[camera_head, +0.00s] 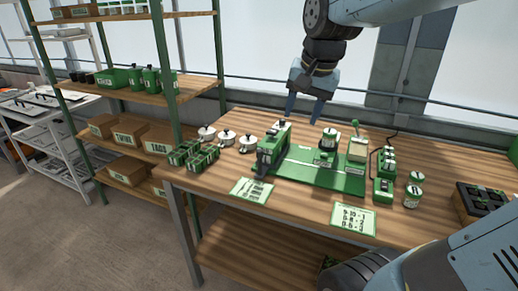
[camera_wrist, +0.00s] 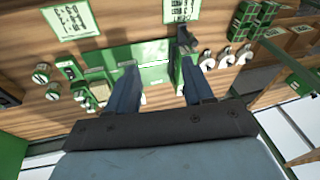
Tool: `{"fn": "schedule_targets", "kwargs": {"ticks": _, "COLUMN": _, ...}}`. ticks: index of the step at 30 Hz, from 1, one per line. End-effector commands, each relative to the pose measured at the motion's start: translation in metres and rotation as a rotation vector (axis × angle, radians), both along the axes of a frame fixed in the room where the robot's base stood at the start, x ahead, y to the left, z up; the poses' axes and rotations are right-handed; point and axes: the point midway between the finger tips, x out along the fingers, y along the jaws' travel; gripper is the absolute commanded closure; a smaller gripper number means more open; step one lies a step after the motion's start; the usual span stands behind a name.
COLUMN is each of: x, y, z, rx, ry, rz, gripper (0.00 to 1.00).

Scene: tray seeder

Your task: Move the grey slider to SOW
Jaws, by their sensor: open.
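The green seeder (camera_head: 321,177) stands on the wooden table, with an upright green housing (camera_head: 271,151) at its left end. A grey-and-black part shows on this housing; I cannot tell surely whether it is the grey slider, and no SOW mark is readable. In the wrist view a dark grey part (camera_wrist: 185,38) shows near the right fingertip. My gripper (camera_head: 303,117) is open and empty, fingers pointing down, above and behind the seeder's left half. In the wrist view my gripper (camera_wrist: 158,68) has its fingers spread wide over the green base.
White lidded pots (camera_head: 227,138) and green boxes (camera_head: 194,153) stand left of the seeder. Printed cards (camera_head: 353,218) lie in front. A shelf rack (camera_head: 168,60) stands left.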

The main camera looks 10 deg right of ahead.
Motion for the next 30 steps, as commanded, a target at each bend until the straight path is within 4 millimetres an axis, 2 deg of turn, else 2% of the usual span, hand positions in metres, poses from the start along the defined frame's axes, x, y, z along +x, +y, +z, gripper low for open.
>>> {"fn": "schedule_targets", "kwargs": {"ticks": 1, "x": 0.013, "y": 0.003, "z": -0.002, "rx": 0.016, "ry": 0.028, "rz": -0.045, "gripper": 0.48}}
{"fn": "schedule_targets", "kwargs": {"ticks": 8, "x": 0.068, "y": 0.015, "z": -0.012, "rx": 0.081, "ry": 0.141, "rz": -0.306, "gripper": 0.48}}
{"fn": "schedule_targets", "kwargs": {"ticks": 18, "x": 0.145, "y": 0.041, "z": -0.043, "rx": 0.098, "ry": 0.275, "rz": -0.698, "gripper": 0.48}}
{"fn": "schedule_targets", "kwargs": {"ticks": 24, "x": 0.173, "y": 0.053, "z": -0.060, "rx": 0.087, "ry": 0.309, "rz": -0.855, "gripper": 0.48}}
{"fn": "schedule_targets", "kwargs": {"ticks": 30, "x": 0.180, "y": 0.057, "z": -0.068, "rx": 0.083, "ry": 0.319, "rz": -0.906, "gripper": 0.48}}
